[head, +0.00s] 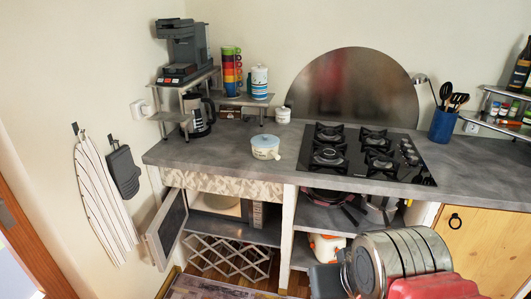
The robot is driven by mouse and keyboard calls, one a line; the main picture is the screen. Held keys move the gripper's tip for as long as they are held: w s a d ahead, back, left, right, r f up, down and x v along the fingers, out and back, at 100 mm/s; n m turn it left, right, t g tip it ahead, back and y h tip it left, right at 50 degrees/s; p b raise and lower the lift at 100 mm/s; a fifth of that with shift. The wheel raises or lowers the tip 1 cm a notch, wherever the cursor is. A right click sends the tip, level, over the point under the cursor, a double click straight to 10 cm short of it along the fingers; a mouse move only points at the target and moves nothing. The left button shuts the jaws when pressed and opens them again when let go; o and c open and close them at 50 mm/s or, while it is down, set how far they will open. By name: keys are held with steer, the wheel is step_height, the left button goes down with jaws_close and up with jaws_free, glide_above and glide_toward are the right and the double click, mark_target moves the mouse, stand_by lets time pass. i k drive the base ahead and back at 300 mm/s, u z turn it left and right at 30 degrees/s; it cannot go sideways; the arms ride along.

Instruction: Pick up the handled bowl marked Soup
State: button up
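A small handled bowl (264,149) in cream and pale blue stands upright on the grey counter, left of the hob. A short handle sticks out at its lower right. Any lettering on it is too small to read. My arm shows at the bottom right, low in front of the counter and well apart from the bowl. A dark grey part at its left end, cut by the bottom edge, may be my gripper (326,281). I cannot make out fingertips, nor whether it is open or shut. Nothing hides the bowl.
A black gas hob (338,172) lies right of the bowl. A white lidded jar (283,115) stands behind it. A coffee pot (199,117) and a small shelf (245,100) with coloured cups and a striped canister are at back left. The counter (215,148) left of the bowl is clear.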

mark_target(261, 154)
steer(key=u, duration=0.95)
steer(key=i, duration=1.7)
steer(key=u, duration=0.1)
